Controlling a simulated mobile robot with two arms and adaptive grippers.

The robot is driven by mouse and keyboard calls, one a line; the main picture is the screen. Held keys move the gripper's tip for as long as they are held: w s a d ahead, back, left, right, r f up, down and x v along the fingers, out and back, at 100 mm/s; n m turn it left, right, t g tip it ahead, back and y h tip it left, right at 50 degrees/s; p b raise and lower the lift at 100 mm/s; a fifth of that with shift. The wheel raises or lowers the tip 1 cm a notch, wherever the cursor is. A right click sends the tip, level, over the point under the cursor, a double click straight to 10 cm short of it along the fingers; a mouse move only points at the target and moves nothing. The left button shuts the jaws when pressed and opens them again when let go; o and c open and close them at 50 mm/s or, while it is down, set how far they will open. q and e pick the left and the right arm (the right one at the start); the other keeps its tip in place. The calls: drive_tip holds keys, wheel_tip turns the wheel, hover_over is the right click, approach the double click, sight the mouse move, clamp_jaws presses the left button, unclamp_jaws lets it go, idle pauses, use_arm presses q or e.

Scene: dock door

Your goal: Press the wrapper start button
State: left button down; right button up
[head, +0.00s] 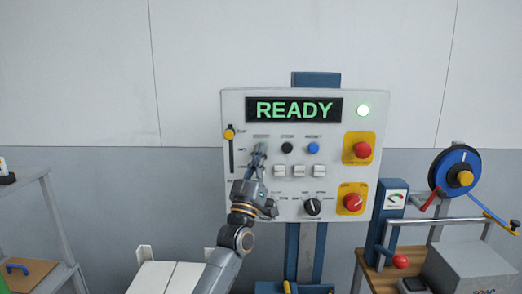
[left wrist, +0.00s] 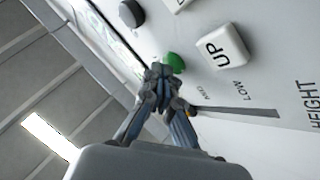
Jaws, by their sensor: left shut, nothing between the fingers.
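A pale control panel (head: 235,110) stands ahead with a READY display (head: 293,110) lit green. The green start button (left wrist: 175,61) shows in the left wrist view, partly covered by my left fingertips. In the head view my left gripper hides it. My left gripper (head: 260,152) is shut and empty, its tips right at the green button in the left wrist view (left wrist: 160,74). I cannot tell whether they touch it. My right gripper is not in view.
Close by are a black button (head: 287,147), a blue button (head: 313,148) and an UP key (left wrist: 220,48). Two red knobs (head: 363,150) (head: 352,202) sit on yellow plates at right. A yellow-knobbed slider (head: 229,133) is at left. A bench with a blue reel (head: 455,172) stands right.

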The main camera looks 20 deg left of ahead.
use_arm(q)
drive_tip(key=shift+w, duration=0.1)
idle(0.5)
drive_tip(key=shift+s+d+p, duration=0.2)
drive_tip(key=shift+s+p, duration=0.4)
drive_tip(key=shift+s, duration=0.3)
